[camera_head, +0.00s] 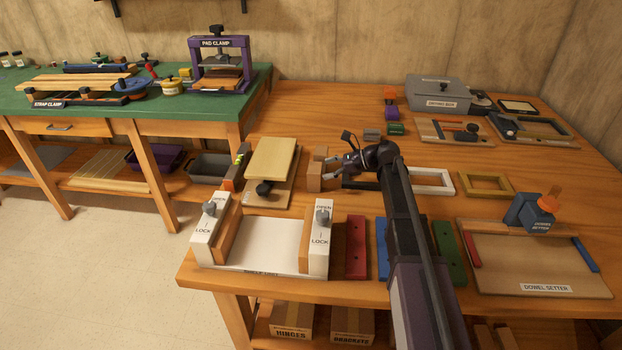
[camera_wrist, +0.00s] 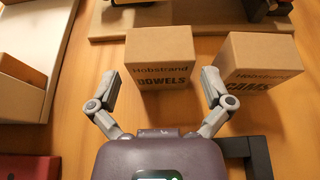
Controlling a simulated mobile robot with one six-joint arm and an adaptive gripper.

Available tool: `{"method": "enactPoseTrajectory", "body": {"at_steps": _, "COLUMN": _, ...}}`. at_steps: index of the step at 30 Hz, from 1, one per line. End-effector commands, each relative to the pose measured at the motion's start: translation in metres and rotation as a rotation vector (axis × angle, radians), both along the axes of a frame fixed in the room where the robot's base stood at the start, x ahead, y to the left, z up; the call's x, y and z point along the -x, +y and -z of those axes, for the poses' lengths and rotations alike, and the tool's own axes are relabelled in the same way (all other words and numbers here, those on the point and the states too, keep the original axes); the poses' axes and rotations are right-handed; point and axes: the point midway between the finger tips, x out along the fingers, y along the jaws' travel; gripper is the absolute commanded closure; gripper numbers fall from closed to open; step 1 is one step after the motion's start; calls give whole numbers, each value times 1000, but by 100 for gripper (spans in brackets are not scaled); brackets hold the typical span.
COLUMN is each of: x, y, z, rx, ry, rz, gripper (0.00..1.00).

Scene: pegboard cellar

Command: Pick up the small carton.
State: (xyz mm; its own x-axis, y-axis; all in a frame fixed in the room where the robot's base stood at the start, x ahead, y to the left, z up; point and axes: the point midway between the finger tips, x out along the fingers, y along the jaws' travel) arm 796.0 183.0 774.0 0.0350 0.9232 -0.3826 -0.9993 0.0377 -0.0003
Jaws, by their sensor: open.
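Two small brown cartons stand side by side on the bench. The one marked DOWELS (camera_wrist: 160,50) is ahead of my gripper (camera_wrist: 160,82) in the wrist view, and the one marked CAMS (camera_wrist: 255,62) is to its right. In the head view the DOWELS carton (camera_head: 313,184) is nearer the camera and the CAMS carton (camera_head: 320,154) is behind it. My gripper (camera_head: 338,171) is open and empty. Its fingertips are at either side of the DOWELS carton's near end, the right one by the gap between the cartons. Whether they touch is unclear.
A board with a pale block (camera_head: 271,158) lies just beyond the cartons. A white-ended clamp fixture (camera_head: 262,240) and a red strip (camera_head: 356,248) are nearer the camera. A dark frame (camera_wrist: 250,150) lies at the wrist view's lower right. Bare bench shows behind the cartons.

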Motion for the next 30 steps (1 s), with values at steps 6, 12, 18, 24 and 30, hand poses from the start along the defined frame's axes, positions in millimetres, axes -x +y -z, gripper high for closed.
{"method": "enactPoseTrajectory", "body": {"at_steps": 6, "x": -1, "y": 23, "z": 14, "rx": 0, "ry": 0, "rz": -1, "gripper": 0}}
{"method": "enactPoseTrajectory", "body": {"at_steps": 12, "x": -2, "y": 37, "z": 19, "rx": 0, "ry": 1, "rz": 0, "gripper": 0}}
{"method": "enactPoseTrajectory", "body": {"at_steps": 18, "x": -2, "y": 38, "z": 18, "rx": 0, "ry": 1, "rz": 1, "gripper": 0}}
{"method": "enactPoseTrajectory", "body": {"at_steps": 24, "x": -2, "y": 38, "z": 18, "rx": 0, "ry": 1, "rz": 1, "gripper": 0}}
{"method": "enactPoseTrajectory", "body": {"at_steps": 30, "x": -2, "y": 38, "z": 18, "rx": 0, "ry": 1, "rz": 1, "gripper": 3}}
